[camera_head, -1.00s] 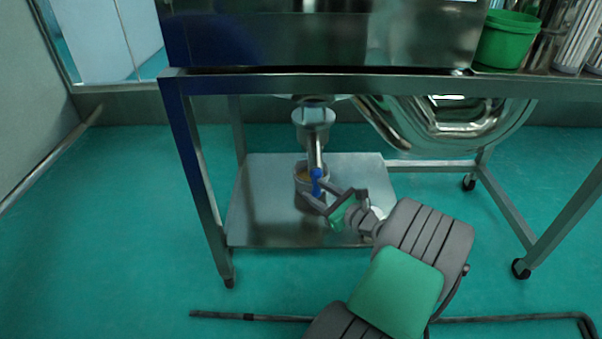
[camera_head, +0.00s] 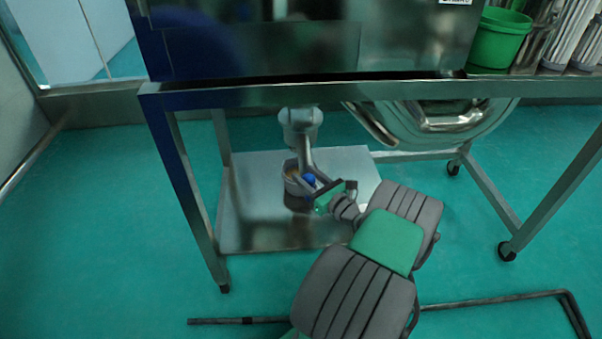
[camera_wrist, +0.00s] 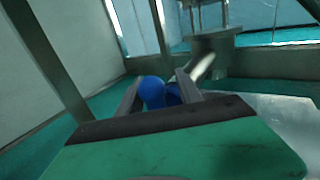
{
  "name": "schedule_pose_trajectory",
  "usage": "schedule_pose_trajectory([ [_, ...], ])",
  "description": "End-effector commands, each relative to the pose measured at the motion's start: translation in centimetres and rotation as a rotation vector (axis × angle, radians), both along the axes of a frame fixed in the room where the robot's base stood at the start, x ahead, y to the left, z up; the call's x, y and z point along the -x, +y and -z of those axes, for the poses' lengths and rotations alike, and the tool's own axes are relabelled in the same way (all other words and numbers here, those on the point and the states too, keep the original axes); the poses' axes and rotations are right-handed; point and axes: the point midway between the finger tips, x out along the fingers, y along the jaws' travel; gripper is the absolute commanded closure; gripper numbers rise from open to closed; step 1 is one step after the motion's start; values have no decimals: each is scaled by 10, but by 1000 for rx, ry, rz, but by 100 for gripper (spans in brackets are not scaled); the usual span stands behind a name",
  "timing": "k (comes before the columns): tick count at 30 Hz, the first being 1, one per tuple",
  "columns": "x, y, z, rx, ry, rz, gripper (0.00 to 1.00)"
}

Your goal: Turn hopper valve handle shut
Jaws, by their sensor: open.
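The blue valve handle (camera_head: 309,179) sits on the grey hopper outlet pipe (camera_head: 304,150) under the table. In the wrist view the blue handle (camera_wrist: 153,92) shows between the two fingers of my gripper (camera_wrist: 160,90), near their tips. My gripper also shows in the head view (camera_head: 316,186), reaching in from the lower right, its fingers open on either side of the handle. Whether a finger touches the handle cannot be told. A round container (camera_head: 293,188) stands below the outlet, partly hidden by my gripper.
The steel table frame (camera_head: 187,180) has legs on both sides of my arm. A low metal shelf (camera_head: 250,232) lies under the outlet. A curved steel vessel (camera_head: 440,122) hangs at the right. A green bucket (camera_head: 499,40) stands on the tabletop.

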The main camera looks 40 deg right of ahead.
Motion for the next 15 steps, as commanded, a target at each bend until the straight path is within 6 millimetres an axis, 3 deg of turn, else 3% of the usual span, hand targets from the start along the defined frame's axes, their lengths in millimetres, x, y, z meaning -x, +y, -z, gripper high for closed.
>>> schedule_pose_trajectory([
  [3,-4,6,0,0,0,-12,58],
  [15,-4,7,0,0,1,-15,90],
])
